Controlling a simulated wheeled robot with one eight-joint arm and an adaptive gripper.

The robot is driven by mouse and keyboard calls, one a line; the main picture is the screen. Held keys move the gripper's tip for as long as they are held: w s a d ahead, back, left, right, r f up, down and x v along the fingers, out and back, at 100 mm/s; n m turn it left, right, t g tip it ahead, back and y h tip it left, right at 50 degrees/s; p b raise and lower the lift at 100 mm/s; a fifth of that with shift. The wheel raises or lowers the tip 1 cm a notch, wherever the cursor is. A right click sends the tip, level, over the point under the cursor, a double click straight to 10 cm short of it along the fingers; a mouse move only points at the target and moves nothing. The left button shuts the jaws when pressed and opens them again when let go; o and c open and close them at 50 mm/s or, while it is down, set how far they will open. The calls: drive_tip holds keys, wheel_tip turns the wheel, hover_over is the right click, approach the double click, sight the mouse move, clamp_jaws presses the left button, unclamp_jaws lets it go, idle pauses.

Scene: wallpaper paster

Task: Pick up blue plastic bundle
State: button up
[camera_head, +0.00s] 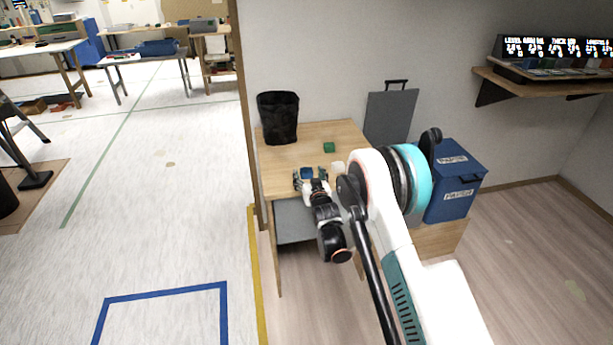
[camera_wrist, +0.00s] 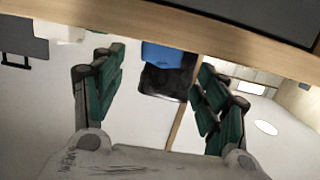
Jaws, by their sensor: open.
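A small blue bundle (camera_head: 307,173) lies near the front left of the wooden table. In the wrist view the blue bundle (camera_wrist: 168,55) shows ahead, between the two fingers, near the table edge. My gripper (camera_head: 310,181) is at the table's front edge, right by the bundle. Its dark green fingers are spread wide in the wrist view (camera_wrist: 160,66), with nothing held. The bundle looks apart from both fingers, but the depth between them is hard to judge. In the head view the gripper hides part of the bundle.
A black bin (camera_head: 278,117) stands at the table's back left. A green block (camera_head: 329,147) and a white item (camera_head: 338,167) lie on the table (camera_head: 302,142). A grey board (camera_head: 390,113) leans behind. A blue paper box (camera_head: 453,190) stands right. A wooden post is left.

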sight(308, 173)
drive_tip(key=x, duration=0.1)
drive_tip(key=b+x, duration=0.2)
drive_tip(key=x, duration=0.1)
drive_tip(key=shift+d+f, duration=0.1)
drive_tip(key=shift+f, duration=0.25)
drive_tip(key=shift+w+a, duration=0.2)
drive_tip(key=shift+w, duration=0.45)
drive_tip(key=c, duration=1)
